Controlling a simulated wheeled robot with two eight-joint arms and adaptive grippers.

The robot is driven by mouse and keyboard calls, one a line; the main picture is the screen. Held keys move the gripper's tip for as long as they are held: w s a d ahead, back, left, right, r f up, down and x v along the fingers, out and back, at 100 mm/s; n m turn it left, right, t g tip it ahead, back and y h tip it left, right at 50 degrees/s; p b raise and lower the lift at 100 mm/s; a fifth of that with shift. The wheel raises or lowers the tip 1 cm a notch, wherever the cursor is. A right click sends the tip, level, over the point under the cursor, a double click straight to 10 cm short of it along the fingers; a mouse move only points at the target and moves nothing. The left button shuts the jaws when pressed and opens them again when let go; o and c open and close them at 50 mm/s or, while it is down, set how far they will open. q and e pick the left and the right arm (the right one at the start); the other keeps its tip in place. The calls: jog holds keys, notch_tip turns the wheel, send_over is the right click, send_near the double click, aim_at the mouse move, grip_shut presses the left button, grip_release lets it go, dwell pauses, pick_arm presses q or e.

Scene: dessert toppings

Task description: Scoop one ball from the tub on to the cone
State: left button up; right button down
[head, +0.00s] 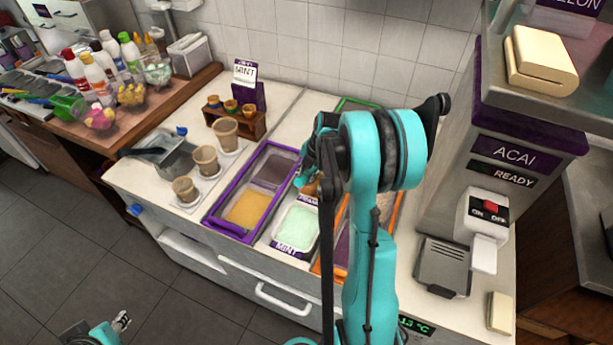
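Three tan cones or cups stand upright in a row on white holders: near (184,190), middle (205,161) and far (225,133). The tub of pale green mint (296,228) sits in the counter, with a "MINT" label at its front. My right gripper (309,178) is over the back of the mint tub, largely hidden by its own arm. A small brown piece shows beside it, but I cannot tell what it is or whether it is held. My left gripper (122,321) is low at the bottom left, away from the counter, only partly in view. No scoop is clearly visible.
A purple-framed tub (231,233) holds yellow and dark purple fillings. An orange-framed tub (319,268) is partly behind my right arm. A grey metal container (170,157) is left; an acai machine (455,190) is right.

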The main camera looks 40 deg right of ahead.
aim_at(304, 175)
jog(key=shift+s+a+r+p, duration=0.1)
jog(key=shift+a+r+p, duration=0.1)
jog(key=shift+r+p, duration=0.4)
jog(key=shift+s+a+r+p, duration=0.15)
jog(key=shift+r+p, duration=0.15)
jog(key=shift+r, duration=0.55)
jog(key=shift+s+a+r+p, duration=0.1)
jog(key=shift+a+r+p, duration=0.1)
jog(key=shift+r+p, duration=0.4)
jog(key=shift+a+r+p, duration=0.25)
jog(key=shift+r+p, duration=0.05)
jog(key=shift+r, duration=0.5)
